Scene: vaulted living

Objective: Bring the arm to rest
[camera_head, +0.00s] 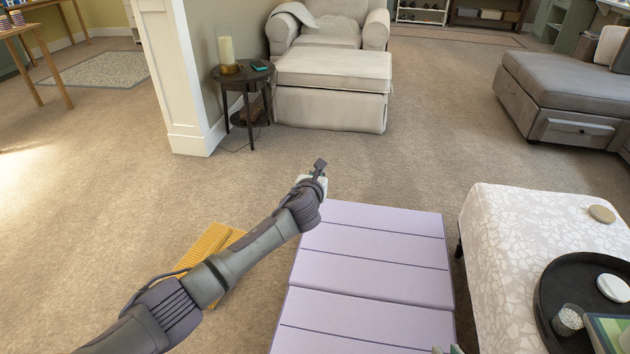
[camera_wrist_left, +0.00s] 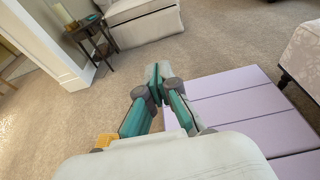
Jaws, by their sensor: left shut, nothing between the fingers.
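My left arm (camera_head: 235,263) reaches in from the lower left and stretches forward over the carpet, beside the far left corner of a lilac panelled mat (camera_head: 370,245). Its gripper is mostly hidden behind its own wrist in the head view. In the left wrist view my left gripper (camera_wrist_left: 158,82) has its teal fingers together, with nothing between them. The lilac mat also shows there (camera_wrist_left: 240,108), right of the fingers. Only a small tip of my right gripper (camera_head: 446,350) shows at the bottom edge of the head view, so its fingers cannot be judged.
A patterned ottoman (camera_head: 500,262) with a dark round tray (camera_head: 548,290) stands at the right. A yellow slatted thing (camera_head: 205,248) lies behind my left arm. A side table (camera_head: 242,75), a cream footstool (camera_head: 332,88) and a grey sofa (camera_head: 555,90) stand farther off. Carpet between is clear.

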